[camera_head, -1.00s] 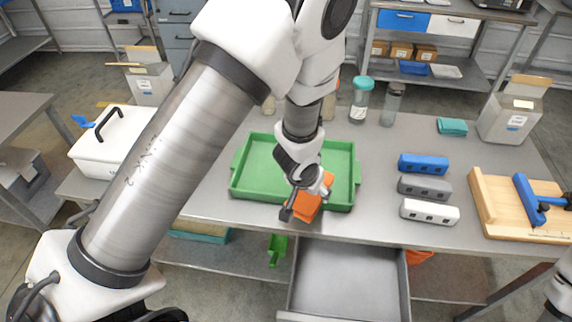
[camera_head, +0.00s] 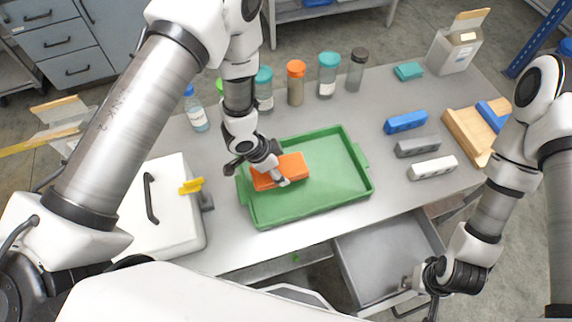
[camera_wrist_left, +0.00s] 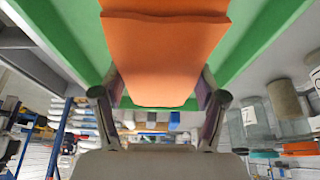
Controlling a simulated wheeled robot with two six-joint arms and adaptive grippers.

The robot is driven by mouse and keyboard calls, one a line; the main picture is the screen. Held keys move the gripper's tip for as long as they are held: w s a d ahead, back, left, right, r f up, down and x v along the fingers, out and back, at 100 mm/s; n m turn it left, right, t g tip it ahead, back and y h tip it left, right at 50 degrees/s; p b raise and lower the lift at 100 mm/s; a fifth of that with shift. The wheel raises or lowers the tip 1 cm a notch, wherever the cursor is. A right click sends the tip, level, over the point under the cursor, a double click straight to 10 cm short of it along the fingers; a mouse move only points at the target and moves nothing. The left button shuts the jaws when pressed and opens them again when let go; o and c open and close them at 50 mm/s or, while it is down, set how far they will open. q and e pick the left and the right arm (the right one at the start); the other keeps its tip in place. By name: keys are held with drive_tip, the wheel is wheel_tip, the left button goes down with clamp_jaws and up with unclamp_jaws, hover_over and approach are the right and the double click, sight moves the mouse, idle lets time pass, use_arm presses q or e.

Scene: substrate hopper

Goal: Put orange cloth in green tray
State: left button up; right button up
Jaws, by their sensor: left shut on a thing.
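The orange cloth (camera_head: 292,166), a folded block, is over the left back part of the green tray (camera_head: 285,215). My left gripper (camera_head: 268,178) is shut on the cloth from its left side. In the left wrist view the cloth (camera_wrist_left: 165,55) fills the space between the two fingers (camera_wrist_left: 160,98), with the green tray (camera_wrist_left: 262,38) around it. I cannot tell whether the cloth touches the tray floor. My right gripper (camera_head: 430,282) is at the front of the open drawer (camera_head: 385,255); its fingers are too unclear to judge.
A white lidded box (camera_head: 170,215) stands left of the tray. Several bottles, including an orange-capped one (camera_head: 296,82), stand behind it. Blue (camera_head: 406,122), grey (camera_head: 418,146) and white (camera_head: 432,168) blocks lie to the right. The tray's right half is empty.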

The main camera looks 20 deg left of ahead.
use_arm(q)
drive_tip(key=shift+s+d+f+p, duration=0.1)
drive_tip(key=shift+s+f+p, duration=0.05)
drive_tip(key=shift+s+f, duration=0.35)
drive_tip(key=shift+s+f+p, duration=0.15)
drive_tip(key=shift+s+f, duration=0.15)
drive_tip(key=shift+f, duration=0.3)
drive_tip(key=f, duration=0.1)
drive_tip(key=w+f, duration=0.1)
drive_tip(key=shift+f, duration=0.35)
drive_tip(key=shift+w+f, duration=0.1)
drive_tip(key=shift+w, duration=0.15)
drive_tip(key=shift+s, duration=0.35)
drive_tip(key=o, duration=1.1)
drive_tip(key=shift+o, duration=0.2)
drive_tip(key=shift+w+f, duration=0.1)
drive_tip(key=shift+w, duration=0.1)
use_arm(e)
drive_tip(key=shift+s+d+r, duration=0.1)
drive_tip(key=shift+s+r, duration=0.15)
drive_tip(key=shift+r, duration=0.15)
